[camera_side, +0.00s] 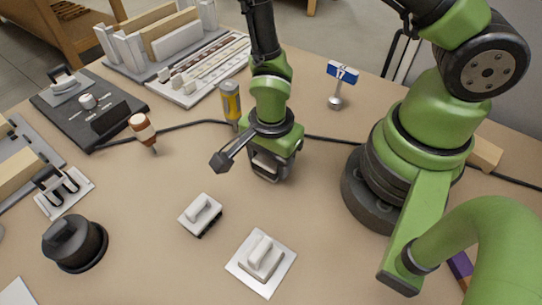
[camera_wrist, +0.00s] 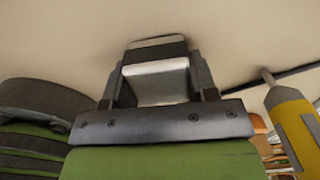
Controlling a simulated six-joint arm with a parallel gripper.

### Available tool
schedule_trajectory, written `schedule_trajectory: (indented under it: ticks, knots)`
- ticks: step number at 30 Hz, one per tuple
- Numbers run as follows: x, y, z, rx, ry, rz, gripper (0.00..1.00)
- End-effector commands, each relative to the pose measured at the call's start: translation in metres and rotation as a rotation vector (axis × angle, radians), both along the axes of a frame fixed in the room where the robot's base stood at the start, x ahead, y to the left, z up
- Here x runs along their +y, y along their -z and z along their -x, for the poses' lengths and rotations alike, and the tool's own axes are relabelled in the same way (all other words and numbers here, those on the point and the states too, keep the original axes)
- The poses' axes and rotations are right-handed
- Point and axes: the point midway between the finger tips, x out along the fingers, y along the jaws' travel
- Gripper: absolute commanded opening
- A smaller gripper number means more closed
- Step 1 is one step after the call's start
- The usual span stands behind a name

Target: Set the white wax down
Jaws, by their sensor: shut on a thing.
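My gripper (camera_side: 268,174) points down at the middle of the bench. It is shut on a pale block, the white wax (camera_wrist: 155,82), which shows between the two dark fingers in the wrist view. In that view my gripper (camera_wrist: 154,75) has one finger on each side of the wax. In the side view the wax is mostly hidden by the fingers. The fingertips are low over the tan bench top (camera_side: 320,210). I cannot tell whether the wax touches it.
A yellow-handled tool (camera_side: 231,103) stands close behind my gripper, and also shows in the wrist view (camera_wrist: 292,125). White switches (camera_side: 201,213) (camera_side: 262,259) lie in front. A blue sign (camera_side: 342,75) stands behind right. A black cable (camera_side: 190,126) crosses behind. Bench between has free room.

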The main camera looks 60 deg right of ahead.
Motion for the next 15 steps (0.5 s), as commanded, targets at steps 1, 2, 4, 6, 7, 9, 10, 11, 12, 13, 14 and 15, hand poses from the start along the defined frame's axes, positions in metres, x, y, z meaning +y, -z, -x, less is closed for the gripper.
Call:
schedule_trajectory:
  ticks: [1, 2, 4, 6, 7, 9, 10, 11, 12, 13, 14, 15]
  knots:
    - [0.0001, -0.0003, -0.0002, -0.001, 0.000, 0.000, 0.28]
    - [0.0001, -0.0003, -0.0002, -0.001, 0.000, 0.000, 0.28]
    - [0.0001, -0.0002, -0.0001, 0.000, 0.000, 0.000, 0.28]
    - [0.0000, 0.0014, 0.0000, 0.001, 0.000, 0.000, 0.28]
    - [0.0000, 0.0024, 0.0001, 0.001, 0.000, 0.000, 0.28]
    - [0.0000, 0.0024, -0.0001, 0.000, 0.000, 0.000, 0.64]
    - [0.0000, 0.0023, -0.0001, 0.000, 0.000, 0.000, 0.71]
    - [0.0000, 0.0023, -0.0001, 0.000, 0.000, 0.000, 0.78]
    - [0.0000, 0.0023, -0.0001, 0.000, 0.000, 0.000, 0.78]
    - [0.0000, 0.0023, -0.0001, 0.000, 0.000, 0.000, 0.78]
    - [0.0000, 0.0023, -0.0001, 0.000, 0.000, 0.000, 0.78]
    - [0.0001, 0.0022, -0.0001, 0.000, 0.000, 0.000, 0.78]
